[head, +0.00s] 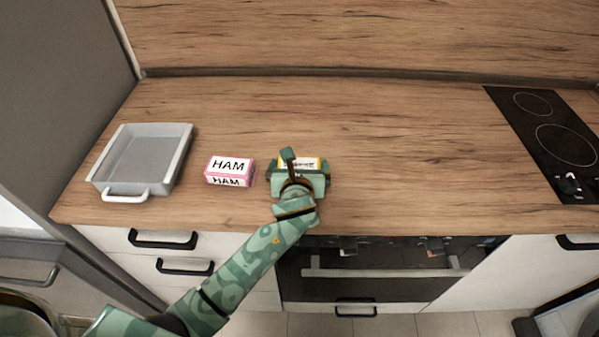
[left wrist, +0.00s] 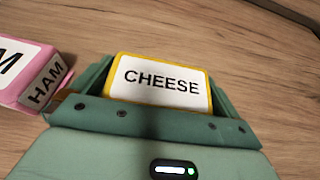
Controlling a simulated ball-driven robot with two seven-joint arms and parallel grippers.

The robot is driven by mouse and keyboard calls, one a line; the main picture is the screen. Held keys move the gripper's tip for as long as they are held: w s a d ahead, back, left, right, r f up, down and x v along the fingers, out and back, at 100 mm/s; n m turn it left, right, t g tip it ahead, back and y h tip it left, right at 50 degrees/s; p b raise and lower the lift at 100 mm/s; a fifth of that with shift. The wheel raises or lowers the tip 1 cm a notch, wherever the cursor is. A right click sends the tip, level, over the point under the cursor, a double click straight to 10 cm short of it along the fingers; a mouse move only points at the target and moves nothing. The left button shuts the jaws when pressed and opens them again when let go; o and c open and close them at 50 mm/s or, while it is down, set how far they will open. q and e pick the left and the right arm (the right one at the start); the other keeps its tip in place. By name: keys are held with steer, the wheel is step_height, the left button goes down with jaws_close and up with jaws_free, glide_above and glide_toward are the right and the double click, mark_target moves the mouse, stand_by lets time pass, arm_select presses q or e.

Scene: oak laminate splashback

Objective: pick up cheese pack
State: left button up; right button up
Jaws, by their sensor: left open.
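The cheese pack (left wrist: 160,82) is a box with a yellow edge and a white label reading CHEESE. In the left wrist view it lies between the two fingers of my left gripper (left wrist: 160,88), which is open around it. In the head view the cheese pack (head: 312,162) is on the wooden counter, mostly hidden behind my left gripper (head: 299,170). I cannot tell whether the fingers touch its sides. My right gripper is not in view.
A pink ham pack (head: 229,171) lies just left of my left gripper, close to it; it also shows in the left wrist view (left wrist: 32,75). A grey tray (head: 178,160) stands further left. A black hob (head: 545,140) is at the right. The counter (head: 410,150) between is clear.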

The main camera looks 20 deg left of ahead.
arm_select(q)
steer(key=shift+s+r, duration=0.1)
steer(key=c, duration=0.9)
steer(key=shift+o, duration=0.2)
